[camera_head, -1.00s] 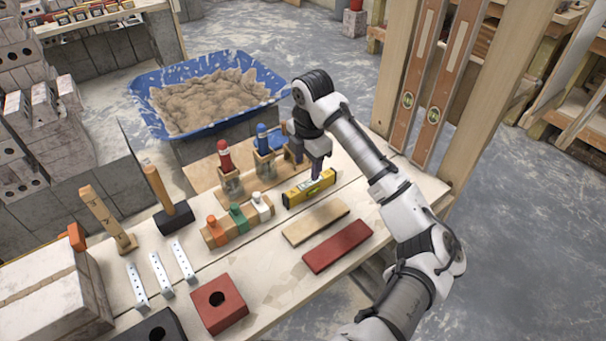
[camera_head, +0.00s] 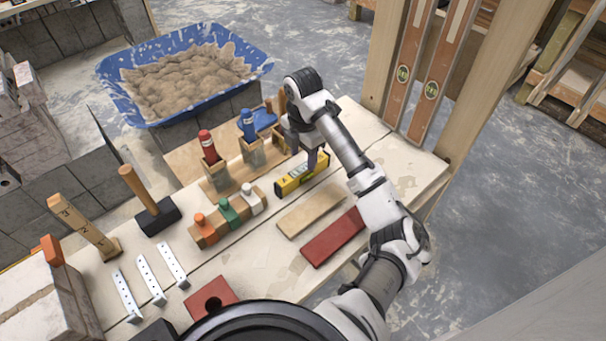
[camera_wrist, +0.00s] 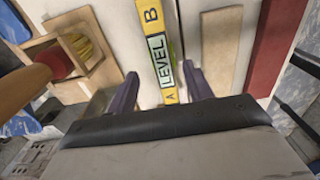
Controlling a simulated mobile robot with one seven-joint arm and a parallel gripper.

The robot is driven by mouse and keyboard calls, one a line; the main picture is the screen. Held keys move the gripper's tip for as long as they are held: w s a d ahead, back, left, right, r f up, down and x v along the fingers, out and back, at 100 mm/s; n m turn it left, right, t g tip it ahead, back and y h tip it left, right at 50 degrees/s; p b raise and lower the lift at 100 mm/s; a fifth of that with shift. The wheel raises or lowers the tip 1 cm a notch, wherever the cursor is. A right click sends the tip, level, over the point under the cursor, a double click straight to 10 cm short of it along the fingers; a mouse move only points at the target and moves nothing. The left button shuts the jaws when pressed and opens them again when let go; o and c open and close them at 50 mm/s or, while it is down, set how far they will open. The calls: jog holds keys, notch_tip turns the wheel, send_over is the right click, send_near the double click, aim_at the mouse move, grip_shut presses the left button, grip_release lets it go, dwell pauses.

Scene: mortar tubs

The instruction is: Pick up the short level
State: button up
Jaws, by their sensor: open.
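The short level (camera_head: 302,175) is a small yellow bar lying on the workbench in the head view. In the wrist view the level (camera_wrist: 155,45) shows a "LEVEL" label and the letters A and B, and runs away from between my fingers. My gripper (camera_head: 304,160) is above the level's far part in the head view. In the wrist view my gripper (camera_wrist: 160,88) is open, one finger on each side of the level's near end, with gaps between. I cannot tell how high the fingertips are above the bench.
A tan wooden strip (camera_head: 312,210) and a red strip (camera_head: 333,237) lie in front of the level. A block with coloured knobs (camera_head: 228,216) is to its left. Holders with a red-handled tool (camera_head: 208,147) and a blue-handled tool (camera_head: 248,125) stand behind. Long levels (camera_head: 412,60) lean against the posts at right.

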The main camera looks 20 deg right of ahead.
aim_at(303, 168)
jog(key=shift+s+f, duration=0.15)
jog(key=shift+f, duration=2.55)
grip_shut()
